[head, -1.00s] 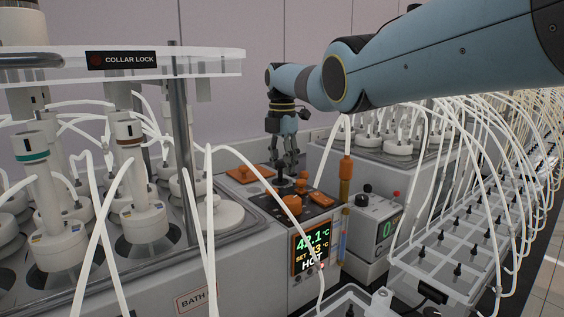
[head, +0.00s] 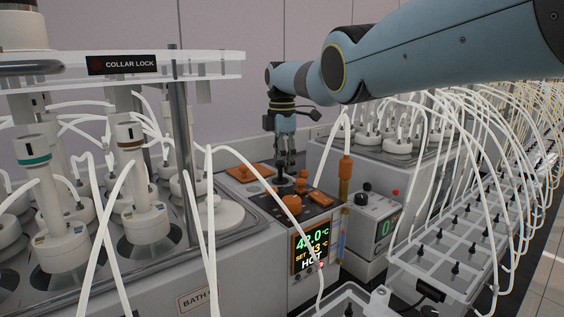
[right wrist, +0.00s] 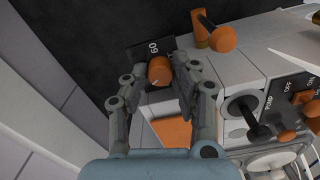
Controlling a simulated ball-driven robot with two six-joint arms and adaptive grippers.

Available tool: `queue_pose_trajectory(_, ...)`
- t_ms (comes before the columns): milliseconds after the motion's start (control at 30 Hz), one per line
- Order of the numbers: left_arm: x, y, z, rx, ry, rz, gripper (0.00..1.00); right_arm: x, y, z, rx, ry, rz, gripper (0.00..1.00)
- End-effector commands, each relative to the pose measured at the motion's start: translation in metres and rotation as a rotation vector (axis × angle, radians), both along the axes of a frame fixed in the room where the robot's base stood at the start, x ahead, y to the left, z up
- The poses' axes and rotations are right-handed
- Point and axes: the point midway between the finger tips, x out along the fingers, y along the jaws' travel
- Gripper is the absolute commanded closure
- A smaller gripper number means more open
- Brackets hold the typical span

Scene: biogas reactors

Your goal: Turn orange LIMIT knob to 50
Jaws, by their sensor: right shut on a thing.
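In the right wrist view the orange LIMIT knob (right wrist: 160,72) is a small round cap with a pale pointer mark, beside a dark plate printed with 60 (right wrist: 153,47). My right gripper (right wrist: 171,75) has its fingers on either side of the knob and is shut on it. The rest of the dial scale is hidden, so I cannot read the full setting. In the head view my right gripper (head: 286,168) points down at the back of the bath controller (head: 292,252); the knob itself cannot be made out there. My left gripper is out of view.
The controller display (head: 312,246) shows 42.0 °C, a set value and HOT. Orange-handled controls (head: 320,198) and a PUMP switch (right wrist: 243,109) are close by. White tubes (head: 270,187) arch in front of the controller. A clear COLLAR LOCK plate (head: 200,65) stands at left.

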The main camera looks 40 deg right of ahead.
Motion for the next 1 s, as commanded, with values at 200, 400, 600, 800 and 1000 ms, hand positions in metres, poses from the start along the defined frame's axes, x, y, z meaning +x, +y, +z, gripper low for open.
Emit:
queue_pose_trajectory(200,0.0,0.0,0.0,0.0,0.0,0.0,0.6,0.0,0.0,0.0,-0.001,-0.001,0.0,1.0)
queue_pose_trajectory(400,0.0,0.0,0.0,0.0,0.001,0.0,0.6,0.0,0.0,0.0,-0.001,-0.001,0.0,0.58)
queue_pose_trajectory(600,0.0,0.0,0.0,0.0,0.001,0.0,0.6,0.0,0.0,0.0,0.0,-0.001,0.0,0.51)
queue_pose_trajectory(800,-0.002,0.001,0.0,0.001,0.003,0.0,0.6,0.001,-0.001,0.006,-0.002,-0.002,0.0,0.51)
queue_pose_trajectory(1000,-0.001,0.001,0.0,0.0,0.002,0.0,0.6,0.001,-0.001,0.041,-0.003,-0.004,0.0,0.51)
